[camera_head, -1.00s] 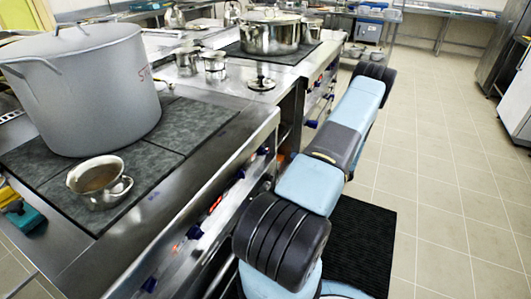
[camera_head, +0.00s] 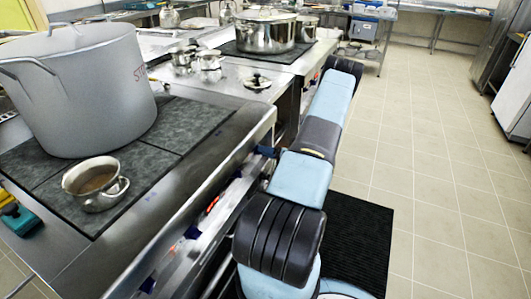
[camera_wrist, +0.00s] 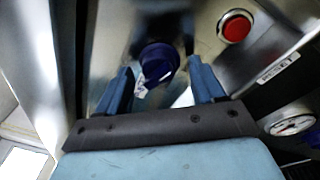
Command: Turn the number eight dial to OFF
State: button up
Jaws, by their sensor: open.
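A dark blue round dial (camera_wrist: 158,62) with a white mark shows on the metal panel in the wrist view; I cannot read a number on it. My gripper (camera_wrist: 160,85) is open, with one blue finger on each side of the dial, and the dial lies just beyond and between the fingertips. I cannot tell whether they touch it. In the head view, blue dials (camera_head: 193,232) sit along the stove's front panel, partly behind my arm. My gripper is hidden there.
A red button (camera_wrist: 235,26) and a white gauge (camera_wrist: 292,122) are to the right in the wrist view. A large grey stockpot (camera_head: 90,90) and a small metal pot (camera_head: 95,183) stand on the hob (camera_head: 190,120).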

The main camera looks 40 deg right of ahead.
jog(key=shift+w+a, duration=0.1)
jog(key=shift+w, duration=0.1)
jog(key=shift+c, duration=0.4)
jog(key=c, duration=1)
jog(key=shift+o, duration=0.2)
jog(key=shift+n, duration=0.4)
jog(key=n+h, duration=0.1)
jog(key=n, duration=0.5)
jog(key=n+h, duration=0.1)
jog(key=n, duration=0.5)
jog(key=n+h, duration=0.1)
jog(key=n, duration=0.6)
jog(key=shift+s+a+r, duration=0.15)
jog(key=shift+a, duration=0.15)
jog(key=shift+n, duration=0.3)
